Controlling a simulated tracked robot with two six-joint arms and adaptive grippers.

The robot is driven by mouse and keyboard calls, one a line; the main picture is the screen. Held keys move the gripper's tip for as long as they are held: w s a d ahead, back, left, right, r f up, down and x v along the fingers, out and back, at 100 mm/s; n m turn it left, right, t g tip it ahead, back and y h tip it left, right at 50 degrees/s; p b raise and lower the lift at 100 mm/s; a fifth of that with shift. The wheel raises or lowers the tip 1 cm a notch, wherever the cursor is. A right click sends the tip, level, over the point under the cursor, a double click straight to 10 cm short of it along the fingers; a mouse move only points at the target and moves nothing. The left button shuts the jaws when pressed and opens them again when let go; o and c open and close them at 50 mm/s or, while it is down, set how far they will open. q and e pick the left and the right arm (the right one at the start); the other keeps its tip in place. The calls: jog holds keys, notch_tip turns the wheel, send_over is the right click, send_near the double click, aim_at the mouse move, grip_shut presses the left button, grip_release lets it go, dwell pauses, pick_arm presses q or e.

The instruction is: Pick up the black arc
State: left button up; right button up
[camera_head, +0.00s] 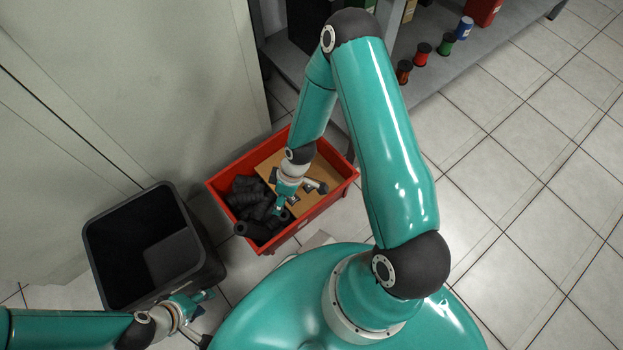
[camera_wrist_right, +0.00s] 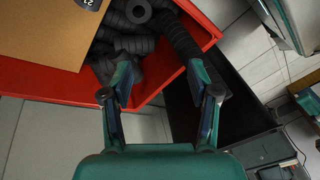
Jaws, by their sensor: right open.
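Several black ribbed curved pieces lie heaped in the left part of the red crate (camera_head: 318,212). One black arc (camera_wrist_right: 180,40) leans against the crate's rim in the right wrist view; in the head view a dark piece (camera_head: 254,232) shows at the near left corner. My right gripper (camera_wrist_right: 162,85) is open and empty, its fingers spread near the crate's rim, with the black pieces beyond the tips. In the head view it hangs over the crate (camera_head: 298,198). My left gripper (camera_head: 206,318) is open and empty near the bin, away from the crate.
A brown board (camera_head: 271,170) covers the crate's other part. An empty black bin (camera_head: 125,255) stands left of the crate, beside a pale cabinet (camera_head: 190,70). A grey shelf (camera_head: 435,85) with coloured spools is at the back. Tiled floor at right is clear.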

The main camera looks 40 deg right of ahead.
jog(key=w+d+n+h+p, duration=0.2)
jog(key=d+n, duration=0.7)
jog(key=d, duration=0.7)
jog(key=shift+g, duration=0.3)
jog(key=f+b, duration=0.1)
jog(key=f, duration=0.2)
jog(key=f+b, duration=0.1)
jog(key=f, duration=0.2)
jog(key=f+b, duration=0.1)
jog(key=f, duration=0.3)
jog(key=shift+w+a+b, duration=0.25)
jog(key=shift+a+b, duration=0.15)
jog(key=shift+a+f+b, duration=0.15)
jog(key=shift+f+b, duration=0.35)
jog(key=shift+f, duration=0.5)
jog(key=shift+a+f+b, duration=0.2)
jog(key=shift+f+b, duration=0.3)
jog(key=shift+f, duration=0.45)
jog(key=shift+a+f+b, duration=0.15)
jog(key=shift+f+b, duration=0.35)
jog(key=shift+f, duration=0.5)
jog(key=shift+c, duration=0.3)
grip_shut()
